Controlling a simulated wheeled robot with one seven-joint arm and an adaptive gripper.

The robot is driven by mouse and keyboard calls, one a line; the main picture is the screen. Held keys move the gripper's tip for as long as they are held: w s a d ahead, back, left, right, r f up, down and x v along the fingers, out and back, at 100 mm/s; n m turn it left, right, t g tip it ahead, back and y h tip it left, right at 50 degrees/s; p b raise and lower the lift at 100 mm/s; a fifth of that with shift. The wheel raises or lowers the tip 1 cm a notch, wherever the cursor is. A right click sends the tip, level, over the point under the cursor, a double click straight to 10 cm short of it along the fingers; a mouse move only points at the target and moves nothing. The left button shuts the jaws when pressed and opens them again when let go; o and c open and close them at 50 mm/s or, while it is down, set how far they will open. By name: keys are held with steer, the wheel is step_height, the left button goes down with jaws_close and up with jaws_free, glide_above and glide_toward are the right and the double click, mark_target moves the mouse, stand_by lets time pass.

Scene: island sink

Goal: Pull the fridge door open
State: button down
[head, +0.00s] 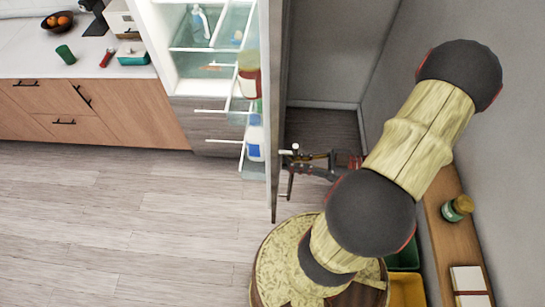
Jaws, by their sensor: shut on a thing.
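The fridge door (274,110) stands swung out from the fridge (210,65), seen nearly edge-on, and the lit interior shows to its left. Bottles and a jar sit on the inner door shelves. My gripper (290,161) is on the outer, right side of the door, at the lower part of the panel. Its fingers are shut on the door handle (290,187), a thin bar largely hidden by the fingers. My arm reaches in from the right.
Wooden drawers and a counter (70,70) with a fruit bowl (57,21) stand at the left. Open wood floor (120,220) lies left of the door. A grey wall (505,150) and a narrow shelf (450,235) with a jar (457,208) bound the right side.

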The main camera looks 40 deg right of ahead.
steer(key=v, duration=0.6)
steer(key=shift+w+d+p, duration=0.25)
steer(key=shift+p, duration=0.15)
steer(key=c, duration=2.2)
jaws_free()
steer(key=shift+o, duration=0.2)
steer(key=v, duration=1.2)
steer(key=shift+a, duration=0.1)
